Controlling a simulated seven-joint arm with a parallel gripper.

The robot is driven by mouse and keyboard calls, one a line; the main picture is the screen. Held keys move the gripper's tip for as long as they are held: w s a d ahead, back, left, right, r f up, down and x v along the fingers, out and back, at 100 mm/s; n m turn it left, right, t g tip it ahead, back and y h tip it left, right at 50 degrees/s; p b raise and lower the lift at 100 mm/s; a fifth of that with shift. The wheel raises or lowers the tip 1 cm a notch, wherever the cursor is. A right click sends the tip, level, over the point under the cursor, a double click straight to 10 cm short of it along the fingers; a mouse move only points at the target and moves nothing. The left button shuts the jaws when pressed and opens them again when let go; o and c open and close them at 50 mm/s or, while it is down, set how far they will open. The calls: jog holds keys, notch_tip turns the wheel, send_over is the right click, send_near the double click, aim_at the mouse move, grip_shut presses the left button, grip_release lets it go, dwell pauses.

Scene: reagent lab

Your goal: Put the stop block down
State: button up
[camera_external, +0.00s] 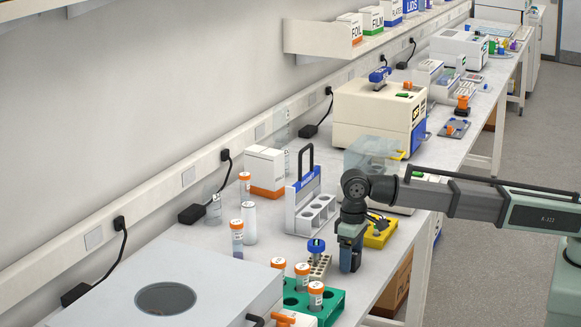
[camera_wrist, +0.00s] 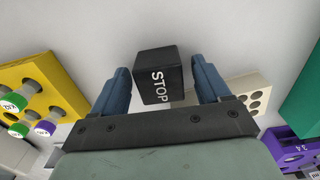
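The stop block (camera_wrist: 158,77) is a dark block marked STOP in white. In the wrist view it is between the two blue fingers of my gripper (camera_wrist: 163,82). A narrow strip of pale bench shows between the block and the right finger; the left finger is very close to it. The gripper looks open around the block. In the external view my gripper (camera_external: 350,257) points down, low at the bench's front edge, and the block cannot be made out there. Whether the block rests on the bench is not clear.
A yellow rack (camera_external: 379,235) is just behind my gripper. A purple rack (camera_wrist: 287,147) shows lower right in the wrist view.

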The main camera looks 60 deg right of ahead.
notch_tip(320, 180, up, 12)
jog(key=shift+r, duration=0.15)
dwell(0.7)
dwell(0.4)
